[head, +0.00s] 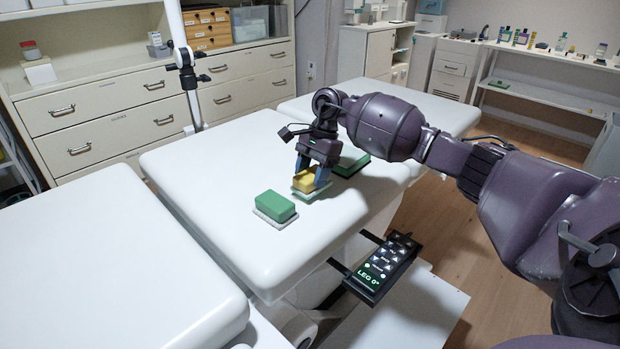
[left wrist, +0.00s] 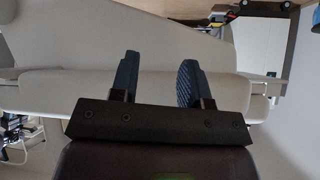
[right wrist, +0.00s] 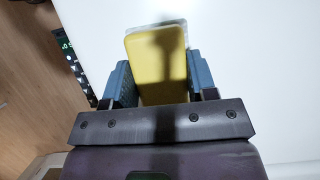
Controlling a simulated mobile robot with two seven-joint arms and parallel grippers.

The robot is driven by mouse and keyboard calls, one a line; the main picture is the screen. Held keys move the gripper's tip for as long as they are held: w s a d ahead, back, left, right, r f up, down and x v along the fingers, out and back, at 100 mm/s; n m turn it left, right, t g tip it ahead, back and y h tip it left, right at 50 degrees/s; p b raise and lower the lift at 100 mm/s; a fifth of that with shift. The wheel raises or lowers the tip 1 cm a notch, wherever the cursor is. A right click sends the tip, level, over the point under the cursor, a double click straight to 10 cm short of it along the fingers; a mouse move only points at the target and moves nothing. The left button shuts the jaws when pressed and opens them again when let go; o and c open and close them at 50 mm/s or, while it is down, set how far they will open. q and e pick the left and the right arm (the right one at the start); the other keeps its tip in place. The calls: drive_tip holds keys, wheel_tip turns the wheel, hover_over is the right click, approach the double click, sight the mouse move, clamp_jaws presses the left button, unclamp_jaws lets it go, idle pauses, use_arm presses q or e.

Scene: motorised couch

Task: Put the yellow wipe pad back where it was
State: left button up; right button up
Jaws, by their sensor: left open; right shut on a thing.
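The yellow wipe pad (head: 304,180) is between the fingers of my right gripper (head: 312,177), over the white couch (head: 225,165). In the right wrist view the yellow pad (right wrist: 156,62) fills the space between the two blue fingers, and the gripper is shut on it. A pale plate with a greenish edge (head: 312,194) shows under the pad; whether they touch is hard to tell. My left gripper (left wrist: 158,78) shows only in the left wrist view, open and empty, with a pale couch-like surface beyond it.
A green pad (head: 275,205) on a pale plate lies in front left of the yellow one. A control panel (head: 381,266) reading "LEG 0°" juts from the couch's near side. The couch's left part is clear.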

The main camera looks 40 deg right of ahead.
drive_tip(key=shift+f, duration=0.65)
drive_tip(key=shift+r, duration=0.1)
drive_tip(key=shift+f, duration=0.25)
drive_tip(key=o, duration=1)
drive_tip(key=shift+r, duration=0.1)
